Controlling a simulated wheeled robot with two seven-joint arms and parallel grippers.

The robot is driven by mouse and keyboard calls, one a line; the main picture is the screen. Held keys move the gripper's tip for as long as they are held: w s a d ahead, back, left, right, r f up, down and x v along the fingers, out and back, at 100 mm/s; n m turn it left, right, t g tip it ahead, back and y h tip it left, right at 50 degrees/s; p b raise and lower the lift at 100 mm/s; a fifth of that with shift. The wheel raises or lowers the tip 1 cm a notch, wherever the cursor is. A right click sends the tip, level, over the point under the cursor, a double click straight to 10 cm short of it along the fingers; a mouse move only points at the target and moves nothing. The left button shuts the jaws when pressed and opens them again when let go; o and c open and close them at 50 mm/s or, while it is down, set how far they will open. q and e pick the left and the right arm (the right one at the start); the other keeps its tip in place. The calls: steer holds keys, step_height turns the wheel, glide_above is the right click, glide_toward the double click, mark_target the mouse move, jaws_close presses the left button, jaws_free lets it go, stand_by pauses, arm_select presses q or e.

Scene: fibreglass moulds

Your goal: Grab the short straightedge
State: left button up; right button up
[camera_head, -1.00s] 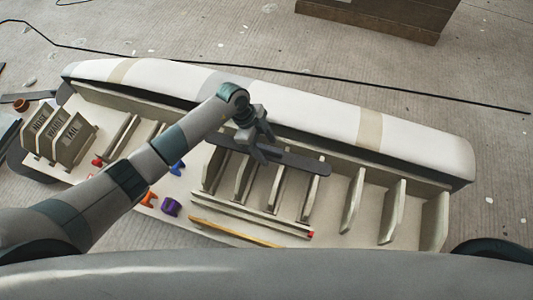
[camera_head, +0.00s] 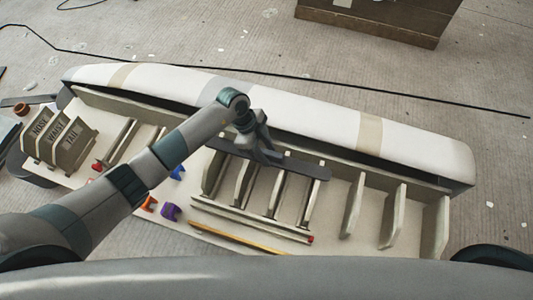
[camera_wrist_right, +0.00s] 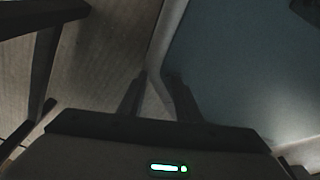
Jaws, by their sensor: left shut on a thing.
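A dark grey straightedge (camera_head: 304,167) lies across the tops of several pale ribs in the head view, along the front of the long white mould. My left gripper (camera_head: 264,156) is over its middle and shut on it, and the fingers hide part of the bar. My right gripper does not show in the head view. In the right wrist view my right gripper (camera_wrist_right: 157,98) has its two dark fingers apart, with a pale edge visible between and beyond them.
The long white mould (camera_head: 300,118) runs behind the ribs. Lettered panels (camera_head: 57,138) stand at the left. Purple (camera_head: 171,212) and orange (camera_head: 149,203) pieces and a yellow strip (camera_head: 235,238) lie in front. A dark box (camera_head: 370,20) stands at the back.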

mark_target(270, 152)
arm_select(q)
steer(key=shift+r, duration=0.25)
arm_select(e)
steer(key=shift+r, duration=0.15)
